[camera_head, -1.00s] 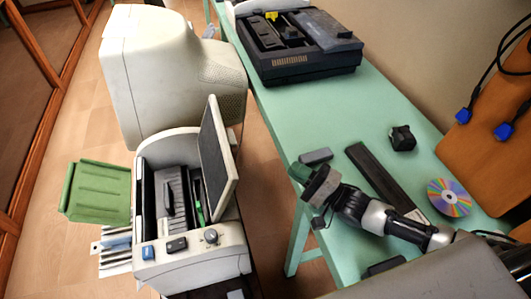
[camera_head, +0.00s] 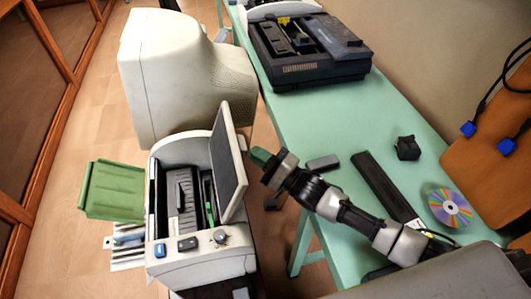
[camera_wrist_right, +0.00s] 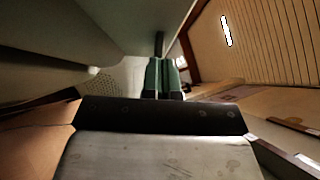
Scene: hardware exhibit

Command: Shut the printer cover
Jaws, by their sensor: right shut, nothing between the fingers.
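The white printer (camera_head: 205,264) stands at the lower left with its inside exposed. Its grey cover (camera_head: 228,160) is raised, standing steeply along the printer's right side. My right gripper (camera_head: 258,156), with green fingers, is shut and empty just right of the cover, on its outer side. I cannot tell whether the fingertips touch it. In the right wrist view the green fingers (camera_wrist_right: 163,78) are together, with a pale surface close above them. My left gripper is not in view.
A green table (camera_head: 310,120) runs along the right, with a black device (camera_head: 310,65), a long black bar (camera_head: 380,185) and a disc (camera_head: 449,207) on it. A big beige monitor (camera_head: 180,80) stands behind the printer. A green tray (camera_head: 112,190) sticks out left.

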